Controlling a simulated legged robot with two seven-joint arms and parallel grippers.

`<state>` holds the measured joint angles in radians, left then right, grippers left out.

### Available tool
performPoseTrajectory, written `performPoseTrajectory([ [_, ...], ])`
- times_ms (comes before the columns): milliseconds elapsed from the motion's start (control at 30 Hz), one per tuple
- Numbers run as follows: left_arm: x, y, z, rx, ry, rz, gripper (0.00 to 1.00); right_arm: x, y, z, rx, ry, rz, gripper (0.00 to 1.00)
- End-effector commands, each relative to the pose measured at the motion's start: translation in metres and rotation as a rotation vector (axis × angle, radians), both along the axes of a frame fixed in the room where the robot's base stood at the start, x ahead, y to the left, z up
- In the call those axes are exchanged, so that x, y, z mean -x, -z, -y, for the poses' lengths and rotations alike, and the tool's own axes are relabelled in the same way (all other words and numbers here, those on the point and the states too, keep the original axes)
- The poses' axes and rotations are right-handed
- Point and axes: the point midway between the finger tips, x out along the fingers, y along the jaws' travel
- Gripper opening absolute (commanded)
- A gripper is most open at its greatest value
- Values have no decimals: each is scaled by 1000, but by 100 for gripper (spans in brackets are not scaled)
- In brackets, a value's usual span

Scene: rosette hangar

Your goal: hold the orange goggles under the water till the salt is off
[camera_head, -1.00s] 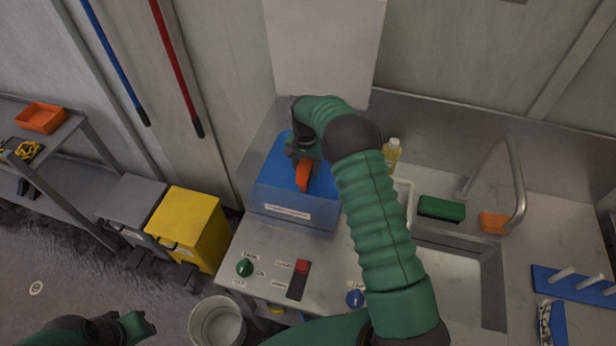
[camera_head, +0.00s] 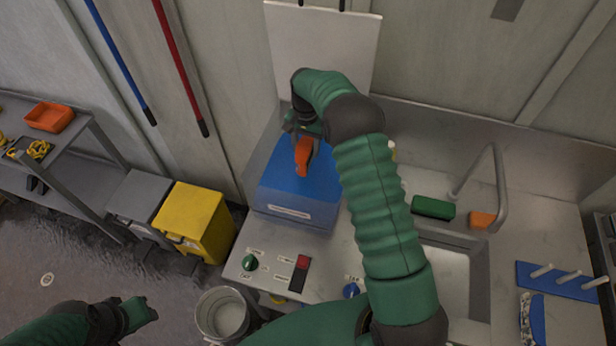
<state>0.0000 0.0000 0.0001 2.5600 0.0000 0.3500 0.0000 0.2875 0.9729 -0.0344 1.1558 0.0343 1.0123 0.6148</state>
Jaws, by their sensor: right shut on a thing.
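The orange goggles (camera_head: 303,158) show as a small orange shape over the blue box (camera_head: 284,213) at the back left of the counter. My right gripper (camera_head: 300,137) is shut on them, pointing down; my wrist hides part of the grip. I cannot tell whether the goggles touch the box top, and salt is too small to see. The metal tap (camera_head: 499,175) arches over the sink (camera_head: 450,265) to the right, apart from the goggles. I see no running water. My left gripper (camera_head: 146,311) is low at the left, away from the counter; its jaws are unclear.
A green block (camera_head: 433,208) and an orange block (camera_head: 482,219) lie behind the sink. A blue peg rack (camera_head: 560,283) is at right. Knobs and a red switch (camera_head: 301,264) sit at the counter front. A bucket (camera_head: 222,314) and yellow bin (camera_head: 193,222) stand on the floor.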

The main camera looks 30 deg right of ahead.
Motion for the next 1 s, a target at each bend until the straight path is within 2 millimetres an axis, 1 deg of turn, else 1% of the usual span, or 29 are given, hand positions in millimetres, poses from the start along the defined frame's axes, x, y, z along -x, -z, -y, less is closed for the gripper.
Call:
performPoseTrajectory([
  [33, 0, -9, 0, 0, 0, 0, 34, 0, -11, 0, 0, 0, 1, 1],
  [700, 0, -65, 0, 0, 0, 0, 34, -1, -92, 0, 1, 0, 2, 1],
  [800, 0, -69, 0, 0, 0, 0, 34, -1, -98, 0, 1, 0, 2, 1],
  [1000, 0, -68, 0, 0, 0, 0, 34, -1, -97, 0, 0, 0, 1, 1],
])
